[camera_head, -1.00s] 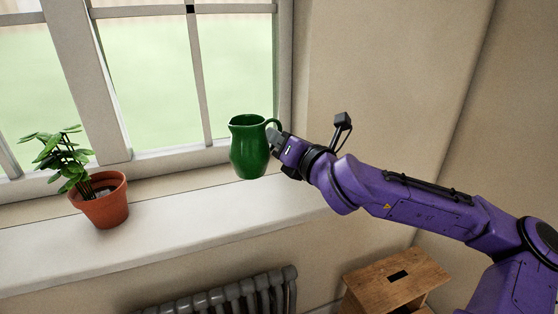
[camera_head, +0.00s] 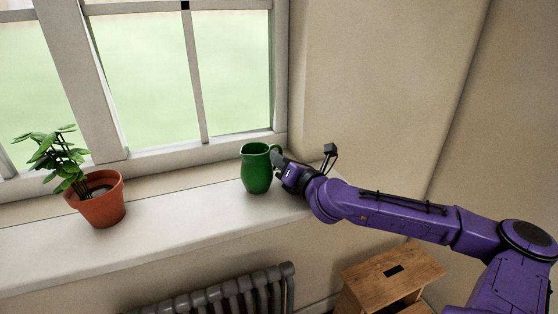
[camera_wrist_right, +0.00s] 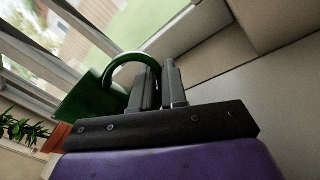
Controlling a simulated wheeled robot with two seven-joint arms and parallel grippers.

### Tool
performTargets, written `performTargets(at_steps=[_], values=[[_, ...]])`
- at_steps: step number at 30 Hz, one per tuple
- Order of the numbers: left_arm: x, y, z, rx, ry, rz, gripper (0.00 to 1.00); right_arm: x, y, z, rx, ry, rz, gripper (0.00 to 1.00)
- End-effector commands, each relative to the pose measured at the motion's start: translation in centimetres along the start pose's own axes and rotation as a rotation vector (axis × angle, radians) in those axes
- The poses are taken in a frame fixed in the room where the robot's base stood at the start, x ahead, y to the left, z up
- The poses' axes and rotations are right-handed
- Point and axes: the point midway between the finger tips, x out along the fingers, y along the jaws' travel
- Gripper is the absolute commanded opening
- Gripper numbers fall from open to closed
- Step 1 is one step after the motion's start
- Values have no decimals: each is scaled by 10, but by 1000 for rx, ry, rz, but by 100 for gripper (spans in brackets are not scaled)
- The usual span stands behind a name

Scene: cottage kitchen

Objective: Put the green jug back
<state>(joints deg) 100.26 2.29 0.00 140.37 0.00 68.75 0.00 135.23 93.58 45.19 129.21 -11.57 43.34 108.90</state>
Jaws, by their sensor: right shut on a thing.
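The green jug (camera_head: 256,170) is upright at the right part of the white windowsill (camera_head: 150,232), in front of the window. Its base appears at the sill surface; I cannot tell for sure whether it touches. My right gripper (camera_head: 280,160) is at the jug's right side, shut on its handle. In the right wrist view the jug (camera_wrist_right: 90,105) is on the left and its curved handle runs into the fingers of my right gripper (camera_wrist_right: 160,85). My left gripper is not in view.
A potted plant in a terracotta pot (camera_head: 101,205) stands on the sill to the left, with clear sill between it and the jug. A radiator (camera_head: 215,296) is below the sill. A wooden stool (camera_head: 392,272) stands at the lower right. The wall is close on the right.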

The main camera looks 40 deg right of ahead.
Motion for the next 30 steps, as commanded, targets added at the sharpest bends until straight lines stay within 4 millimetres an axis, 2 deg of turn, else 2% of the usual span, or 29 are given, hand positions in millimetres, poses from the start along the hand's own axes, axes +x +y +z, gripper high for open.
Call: performTargets(at_steps=[4,5,6,7,18,20,26,28,30], values=[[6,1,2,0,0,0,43,0,-2,-3,0,-2,1,0],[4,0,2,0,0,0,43,0,-2,-3,0,0,0,22],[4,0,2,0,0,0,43,0,-1,-2,0,0,0,35],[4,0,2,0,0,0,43,0,-1,-2,0,0,0,39],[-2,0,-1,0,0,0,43,-3,1,2,2,0,-1,39],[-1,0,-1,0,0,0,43,-12,0,1,6,-1,-2,39],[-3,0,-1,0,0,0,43,-59,-1,1,9,-3,-3,39],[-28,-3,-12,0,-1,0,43,-66,4,13,3,-1,-8,39],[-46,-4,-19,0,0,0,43,-71,3,14,2,-2,-9,39]])
